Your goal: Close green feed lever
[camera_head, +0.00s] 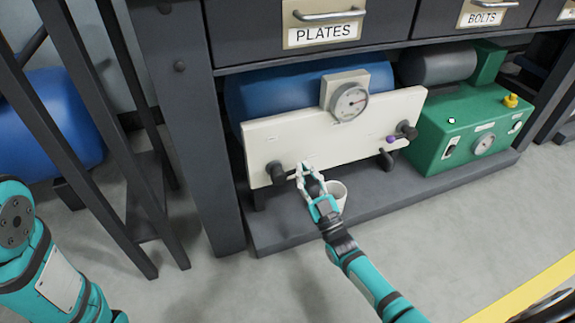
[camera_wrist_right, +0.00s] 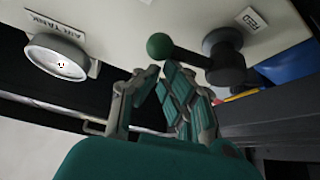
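The green feed lever's ball knob (camera_wrist_right: 160,46) shows in the right wrist view, on a dark arm running sideways from the black valve (camera_wrist_right: 225,58). A FEED label (camera_wrist_right: 252,18) is beside the valve. In the head view the valve (camera_head: 276,172) is at the lower left of the white panel (camera_head: 320,130); my gripper hides much of the lever. My right gripper (camera_head: 304,168) is by the lever, its fingertips close together with a small gap. In the right wrist view the fingertips (camera_wrist_right: 161,72) appear just beside the knob; contact cannot be told. My left gripper is out of view.
A gauge (camera_head: 350,101) sits above the panel. A purple-knobbed valve (camera_head: 391,139) is at the panel's right, and a green machine (camera_head: 470,125) stands further right. Drawers (camera_head: 325,25) overhang the blue tank (camera_head: 290,85).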

